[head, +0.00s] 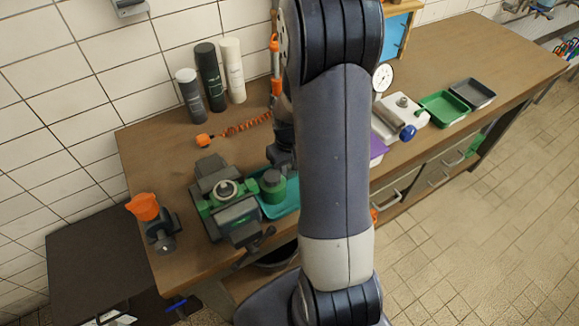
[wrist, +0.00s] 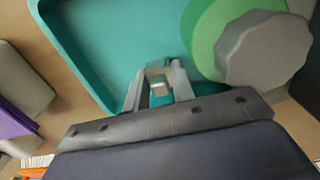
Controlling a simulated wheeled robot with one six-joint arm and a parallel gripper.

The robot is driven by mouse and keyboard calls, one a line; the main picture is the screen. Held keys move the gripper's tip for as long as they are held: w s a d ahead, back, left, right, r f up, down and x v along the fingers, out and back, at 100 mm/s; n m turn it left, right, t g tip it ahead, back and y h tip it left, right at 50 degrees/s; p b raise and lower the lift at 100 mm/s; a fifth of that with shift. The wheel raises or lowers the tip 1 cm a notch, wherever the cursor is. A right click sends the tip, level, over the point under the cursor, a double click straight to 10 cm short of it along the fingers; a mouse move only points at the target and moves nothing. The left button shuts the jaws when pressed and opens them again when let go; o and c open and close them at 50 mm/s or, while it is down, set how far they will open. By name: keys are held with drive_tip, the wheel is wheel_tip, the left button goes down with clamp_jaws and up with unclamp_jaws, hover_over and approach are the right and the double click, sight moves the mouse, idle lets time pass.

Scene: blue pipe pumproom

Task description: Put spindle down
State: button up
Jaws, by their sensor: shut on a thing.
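My gripper (wrist: 157,92) is shut on a small pale metal piece, which looks like the spindle (wrist: 158,79). Only its squarish end shows between the fingers; the rest is hidden. The gripper is over the teal tray (wrist: 85,50) in the wrist view, close to its edge. I cannot tell whether the spindle touches the tray floor. In the head view the teal tray (head: 288,205) is partly covered by my arm, and the fingers and spindle are hidden.
A green round part with a grey knob (wrist: 265,50) is close right of the gripper in the wrist view. In the head view, a green-and-grey vise (head: 228,210) stands left of the tray. Bottles (head: 210,80) stand by the wall. A purple block (wrist: 12,120) is at left.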

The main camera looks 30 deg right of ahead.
sight(289, 166)
drive_tip(key=shift+f, duration=0.2)
drive_tip(key=o, duration=0.7)
wheel_tip(289, 166, up, 12)
drive_tip(key=shift+r+b, duration=0.15)
drive_tip(key=shift+b, duration=0.25)
